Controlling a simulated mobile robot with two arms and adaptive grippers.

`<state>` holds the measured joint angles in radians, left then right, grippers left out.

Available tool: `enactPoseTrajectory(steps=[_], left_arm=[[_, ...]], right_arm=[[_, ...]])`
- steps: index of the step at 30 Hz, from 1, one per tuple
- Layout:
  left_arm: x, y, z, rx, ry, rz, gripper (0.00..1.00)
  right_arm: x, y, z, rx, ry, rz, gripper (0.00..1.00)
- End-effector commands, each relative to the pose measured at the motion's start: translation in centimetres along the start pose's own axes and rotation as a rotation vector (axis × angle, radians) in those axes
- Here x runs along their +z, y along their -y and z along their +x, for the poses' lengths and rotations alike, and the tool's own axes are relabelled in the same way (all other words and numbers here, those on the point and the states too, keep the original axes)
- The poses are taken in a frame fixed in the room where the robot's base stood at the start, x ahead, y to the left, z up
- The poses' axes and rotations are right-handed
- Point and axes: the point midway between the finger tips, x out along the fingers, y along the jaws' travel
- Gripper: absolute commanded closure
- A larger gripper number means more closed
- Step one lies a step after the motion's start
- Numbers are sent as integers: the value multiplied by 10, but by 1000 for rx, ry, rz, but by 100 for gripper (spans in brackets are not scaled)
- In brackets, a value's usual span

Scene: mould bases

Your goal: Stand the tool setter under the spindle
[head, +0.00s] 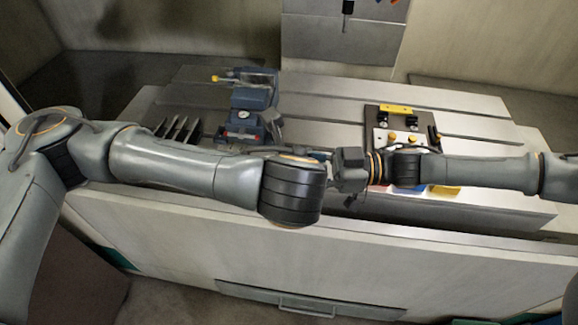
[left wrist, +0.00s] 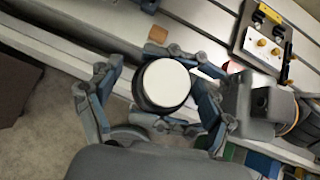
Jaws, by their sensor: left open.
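The tool setter (left wrist: 166,83), a dark round body with a white disc on top, shows in the left wrist view between the fingers of my left gripper (left wrist: 147,57). Those fingers stand open on either side of it. In the head view my left wrist hides the tool setter. My right gripper (head: 347,172) reaches in from the right, close beside my left wrist. It also shows in the left wrist view (left wrist: 245,104), just right of my left fingers; its fingertips are hidden. The spindle (head: 348,7) hangs at the top of the head view above the slotted table (head: 330,105).
A blue vise (head: 252,97) stands on the table's left part, with dark slats (head: 176,129) beside it. A dark plate with a yellow bar (head: 396,109) and yellow knobs sits at right, partly behind my right arm. The table between vise and plate looks clear.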

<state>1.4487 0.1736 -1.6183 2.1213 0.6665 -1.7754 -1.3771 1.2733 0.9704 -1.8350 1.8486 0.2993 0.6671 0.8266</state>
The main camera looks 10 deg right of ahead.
Motion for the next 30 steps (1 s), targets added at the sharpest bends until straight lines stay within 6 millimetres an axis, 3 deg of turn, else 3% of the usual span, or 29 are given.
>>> enactPoseTrajectory(steps=[6, 18, 19, 20, 21, 24, 30], left_arm=[[0, 0, 0, 0, 0, 0, 20], [0, -1, 0, 3, -1, -1, 100], [0, -1, 0, 4, -1, -1, 100], [2, -1, 0, 3, 3, -2, 100], [2, -1, 0, 3, 3, -2, 100], [2, -1, 0, 2, 3, -2, 100], [2, 0, -1, 0, 3, -2, 100]], right_arm=[[-2, 0, 0, -1, -4, -2, 100], [-2, 0, 0, -1, -4, -2, 100], [-2, 0, 0, -1, -4, -2, 100], [-3, 0, 0, -1, -4, -2, 46], [-3, 0, 0, -1, -4, -2, 37], [-2, 0, 0, -1, -3, -1, 21], [-1, 0, 0, 0, -1, -1, 21]])
